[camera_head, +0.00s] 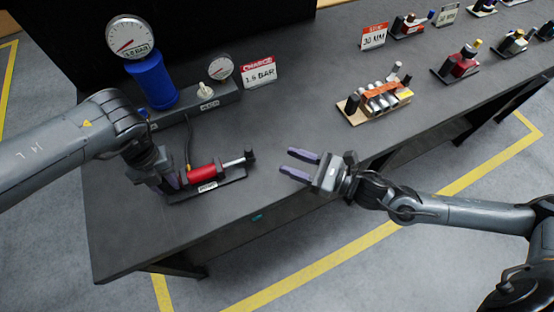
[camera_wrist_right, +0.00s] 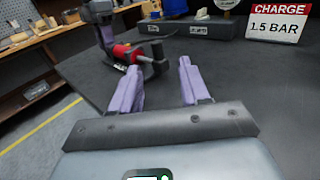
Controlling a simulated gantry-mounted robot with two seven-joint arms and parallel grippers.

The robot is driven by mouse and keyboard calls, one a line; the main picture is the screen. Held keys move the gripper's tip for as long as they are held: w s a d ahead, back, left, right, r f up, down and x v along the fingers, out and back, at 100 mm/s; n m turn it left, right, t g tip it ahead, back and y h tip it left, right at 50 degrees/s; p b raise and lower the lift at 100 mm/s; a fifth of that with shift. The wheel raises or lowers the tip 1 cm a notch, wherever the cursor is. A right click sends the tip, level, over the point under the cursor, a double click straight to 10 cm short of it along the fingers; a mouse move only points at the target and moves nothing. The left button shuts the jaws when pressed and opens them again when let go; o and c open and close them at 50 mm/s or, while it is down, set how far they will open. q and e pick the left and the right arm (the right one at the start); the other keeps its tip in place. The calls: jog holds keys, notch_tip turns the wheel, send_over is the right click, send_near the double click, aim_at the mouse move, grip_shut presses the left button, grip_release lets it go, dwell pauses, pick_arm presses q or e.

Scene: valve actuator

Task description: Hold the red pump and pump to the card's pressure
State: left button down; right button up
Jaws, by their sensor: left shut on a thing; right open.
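The red pump (camera_head: 203,174) lies on its dark base plate near the front edge of the table in the head view. Its silver rod and black handle (camera_head: 249,157) stick out to the right. My left gripper (camera_head: 176,181) is shut on the left end of the pump. My right gripper (camera_head: 297,164) is open and empty, to the right of the handle and apart from it. In the right wrist view the pump (camera_wrist_right: 122,52) and its handle (camera_wrist_right: 158,52) show beyond the open fingers. The card (camera_head: 259,72) reads CHARGE 1.5 BAR.
A large gauge (camera_head: 130,37) sits above a blue cylinder (camera_head: 151,80) at the back left. A smaller gauge (camera_head: 220,67) and a pale knob (camera_head: 205,88) are on the grey block. A wooden rack (camera_head: 377,101) stands further right. The table between pump and rack is clear.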

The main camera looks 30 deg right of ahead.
aim_at(252, 152)
jog(key=shift+r, duration=0.2)
jog(key=c, duration=0.4)
jog(key=shift+s+d+r+t+y, duration=0.3)
jog(key=shift+s+d+r+t, duration=0.15)
jog(key=shift+d+r, duration=0.3)
grip_shut()
jog(key=shift+g, duration=0.35)
jog(key=s+f, duration=0.1)
jog(key=s+d, duration=0.1)
jog(key=s+f, duration=0.1)
jog(key=shift+s+d+f, duration=0.1)
jog(key=shift+d+f, duration=0.25)
jog(key=shift+a+f, duration=0.15)
jog(key=shift+f, duration=0.05)
jog(key=shift+w+a, duration=0.25)
jog(key=shift+w, duration=0.05)
jog(key=x, duration=1.2)
jog(key=shift+w+a+f, duration=0.15)
jog(key=shift+w+f, duration=0.1)
jog(key=shift+f, duration=0.1)
